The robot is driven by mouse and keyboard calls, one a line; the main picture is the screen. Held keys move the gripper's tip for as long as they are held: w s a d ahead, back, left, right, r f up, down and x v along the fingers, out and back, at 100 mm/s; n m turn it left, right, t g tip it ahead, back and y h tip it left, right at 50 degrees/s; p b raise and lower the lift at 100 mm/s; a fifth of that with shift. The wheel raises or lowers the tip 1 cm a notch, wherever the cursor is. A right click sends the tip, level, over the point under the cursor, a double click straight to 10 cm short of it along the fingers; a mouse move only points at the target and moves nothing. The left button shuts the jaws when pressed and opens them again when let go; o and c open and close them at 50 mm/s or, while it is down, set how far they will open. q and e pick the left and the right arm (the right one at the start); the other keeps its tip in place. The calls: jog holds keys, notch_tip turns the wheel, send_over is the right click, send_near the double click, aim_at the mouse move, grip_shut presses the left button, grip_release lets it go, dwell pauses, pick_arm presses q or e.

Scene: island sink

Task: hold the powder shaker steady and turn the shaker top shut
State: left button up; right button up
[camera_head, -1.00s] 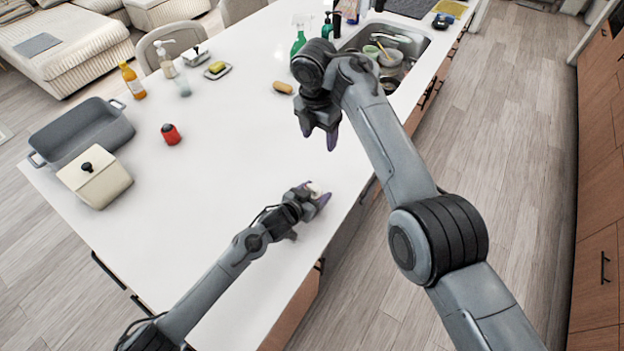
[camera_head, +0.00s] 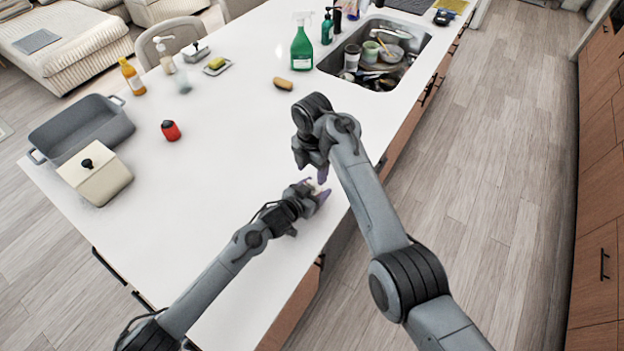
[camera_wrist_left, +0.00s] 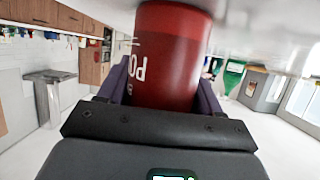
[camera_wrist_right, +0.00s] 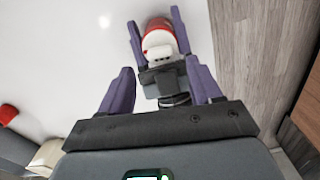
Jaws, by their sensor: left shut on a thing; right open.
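The powder shaker (camera_wrist_left: 170,60) is a red cylinder with white lettering. In the left wrist view it sits between the purple fingers of my left gripper (camera_head: 316,191), which is shut on it. In the right wrist view the white shaker top (camera_wrist_right: 160,50) faces the camera, with red body behind it. My right gripper (camera_wrist_right: 160,70) is open, its fingertips short of the top and apart from it. In the head view my right gripper (camera_head: 312,170) hangs just above and beside the left one, and the shaker is mostly hidden by the grippers.
A red container with a dark top (camera_head: 170,131) stands on the white counter (camera_head: 215,170). A grey pan (camera_head: 112,130) and cream lidded pot (camera_head: 115,185) are at the left. A sink (camera_head: 412,52) and green spray bottle (camera_head: 301,50) are at the back. The counter edge is close at right.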

aim_at(312, 183)
jog(key=shift+f, duration=2.65)
